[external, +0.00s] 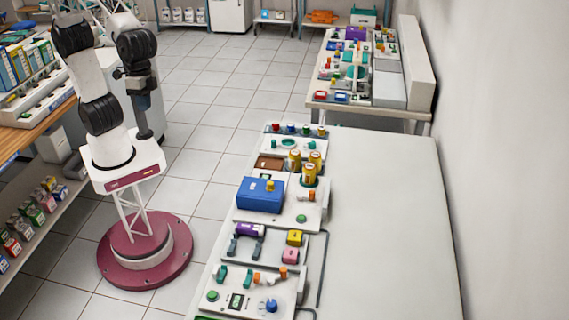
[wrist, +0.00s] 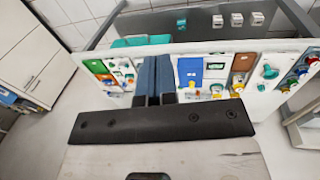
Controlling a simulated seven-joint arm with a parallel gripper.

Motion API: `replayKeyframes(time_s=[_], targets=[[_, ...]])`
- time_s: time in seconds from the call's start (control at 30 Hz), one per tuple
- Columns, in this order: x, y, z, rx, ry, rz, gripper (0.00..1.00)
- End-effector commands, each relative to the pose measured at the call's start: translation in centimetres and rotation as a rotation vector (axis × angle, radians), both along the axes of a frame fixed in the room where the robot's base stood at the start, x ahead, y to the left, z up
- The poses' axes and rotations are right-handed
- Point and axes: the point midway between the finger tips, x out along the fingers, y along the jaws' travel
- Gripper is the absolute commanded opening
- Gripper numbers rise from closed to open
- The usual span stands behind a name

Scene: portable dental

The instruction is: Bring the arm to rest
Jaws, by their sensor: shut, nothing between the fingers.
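My arm stands on a white pedestal with a dark red round base at the left of the external view. The arm is folded up, and its forearm hangs down close to the column. My gripper (external: 145,134) points down at the end of it, over the white pedestal top and clear of the bench. In the wrist view, my gripper (wrist: 153,82) shows two dark blue-grey fingers side by side, shut with nothing between them. Whether the gripper touches the pedestal top cannot be told.
A white bench (external: 385,220) stands to the right with a blue box (external: 262,194), gold cans (external: 309,173) and control panels. A shelf of boxes (external: 38,210) is at the left. Another bench (external: 418,75) stands at the back right. Tiled floor (external: 195,165) lies clear between.

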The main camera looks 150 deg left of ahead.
Motion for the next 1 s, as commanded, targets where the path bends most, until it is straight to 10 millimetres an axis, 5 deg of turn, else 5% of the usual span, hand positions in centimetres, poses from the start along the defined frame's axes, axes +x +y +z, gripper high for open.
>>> replayKeyframes(time_s=[0.3, 0.7, 1.0], targets=[[-7.0, -4.7, 0.0, 0.083, -0.048, -0.266, 0.0], [-15.4, -8.5, -1.6, 0.188, -0.103, -0.592, 0.0], [-19.0, -9.6, -2.8, 0.235, -0.126, -0.737, 0.0]])
